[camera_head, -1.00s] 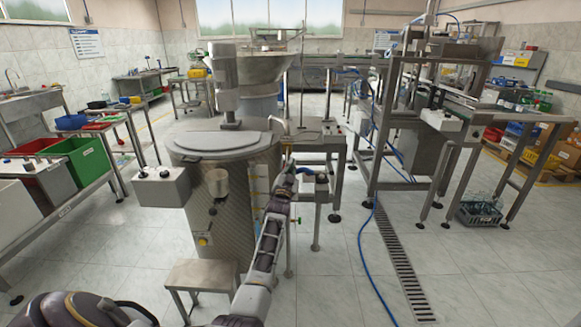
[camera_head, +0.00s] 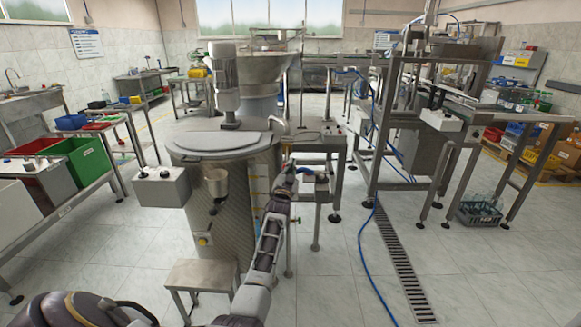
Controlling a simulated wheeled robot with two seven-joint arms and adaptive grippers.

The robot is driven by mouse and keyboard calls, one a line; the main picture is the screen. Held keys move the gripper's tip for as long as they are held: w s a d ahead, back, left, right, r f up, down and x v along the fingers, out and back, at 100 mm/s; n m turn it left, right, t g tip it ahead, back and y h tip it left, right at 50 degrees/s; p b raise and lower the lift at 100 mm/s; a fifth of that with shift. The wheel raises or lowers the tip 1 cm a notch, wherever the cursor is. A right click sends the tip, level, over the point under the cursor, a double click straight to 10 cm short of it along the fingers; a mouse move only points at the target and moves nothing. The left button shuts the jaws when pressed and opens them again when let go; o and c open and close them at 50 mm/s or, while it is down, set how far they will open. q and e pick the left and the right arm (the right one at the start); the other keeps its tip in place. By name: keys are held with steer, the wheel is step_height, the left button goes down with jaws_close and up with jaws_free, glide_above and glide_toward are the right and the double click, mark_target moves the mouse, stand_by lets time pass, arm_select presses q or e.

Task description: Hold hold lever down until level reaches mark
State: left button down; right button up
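The hold lever cannot be made out and may be hidden by the gripper. A narrow upright gauge strip (camera_head: 256,190) with yellowish parts runs down the tank's right side, partly behind my arm. Its level and mark are too small to read. My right gripper is out of view.
A grey control box (camera_head: 161,187) is at the tank's left, and a low steel stool (camera_head: 201,275) stands in front. A blue hose (camera_head: 361,255) and a floor drain (camera_head: 400,265) run along the floor at right. A bench with red and green bins (camera_head: 86,158) is at left.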

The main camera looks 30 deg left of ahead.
arm_select(q)
steer(key=shift+a+f, duration=0.1)
steer(key=shift+f, duration=0.35)
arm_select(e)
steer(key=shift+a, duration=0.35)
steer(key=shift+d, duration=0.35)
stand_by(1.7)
arm_select(q)
steer(key=shift+r, duration=0.1)
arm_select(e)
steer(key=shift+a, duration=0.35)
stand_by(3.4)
arm_select(q)
steer(key=shift+r, duration=0.1)
